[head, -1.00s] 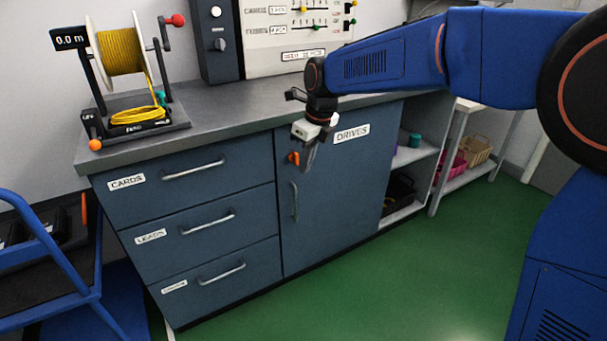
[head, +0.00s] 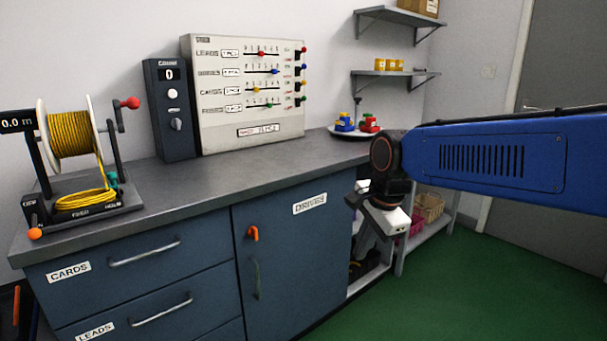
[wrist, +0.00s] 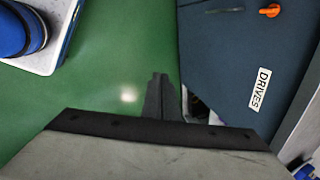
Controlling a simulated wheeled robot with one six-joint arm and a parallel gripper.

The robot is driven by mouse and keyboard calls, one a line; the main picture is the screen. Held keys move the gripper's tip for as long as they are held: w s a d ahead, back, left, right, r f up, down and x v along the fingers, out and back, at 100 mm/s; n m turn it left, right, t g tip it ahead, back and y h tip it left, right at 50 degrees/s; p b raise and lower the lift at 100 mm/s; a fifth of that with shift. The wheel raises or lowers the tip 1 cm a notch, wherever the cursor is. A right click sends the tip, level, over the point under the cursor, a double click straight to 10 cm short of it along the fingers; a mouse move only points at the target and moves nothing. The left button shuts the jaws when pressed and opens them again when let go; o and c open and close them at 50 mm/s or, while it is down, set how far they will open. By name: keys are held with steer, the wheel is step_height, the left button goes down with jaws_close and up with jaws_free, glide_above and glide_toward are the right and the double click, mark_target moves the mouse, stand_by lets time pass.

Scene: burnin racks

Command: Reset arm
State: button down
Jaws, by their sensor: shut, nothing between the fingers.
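My gripper (head: 362,248) hangs from my blue arm at the right of the head view, in front of the open shelf end of the blue cabinet. Its fingers point down and are shut with nothing between them. In the wrist view my gripper (wrist: 160,82) shows as dark, closed fingers over the green floor. The cabinet door labelled DRIVES (head: 292,260) is closed, and the gripper is to its right, apart from the orange latch (head: 253,233).
The grey worktop (head: 225,178) carries a yellow cable reel (head: 72,135), a dark counter box (head: 169,108), a slider panel (head: 248,88) and a plate (head: 349,133) with coloured pieces. Wall shelves (head: 397,73) are behind. Green floor (head: 440,290) is clear at lower right.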

steer(key=s+d+f+n+h, duration=0.1)
steer(key=s+d+f+n, duration=0.3)
steer(key=s+d+n, duration=0.2)
steer(key=s+d+f+n+t, duration=0.1)
steer(key=s+d+f+n, duration=0.3)
steer(key=s+d+n, duration=0.3)
steer(key=s+d, duration=0.3)
steer(key=s, duration=0.4)
steer(key=shift+s+f+t+h, duration=0.15)
steer(key=shift+f+t+h, duration=0.15)
steer(key=shift+f+h, duration=0.1)
steer(key=shift+r, duration=0.1)
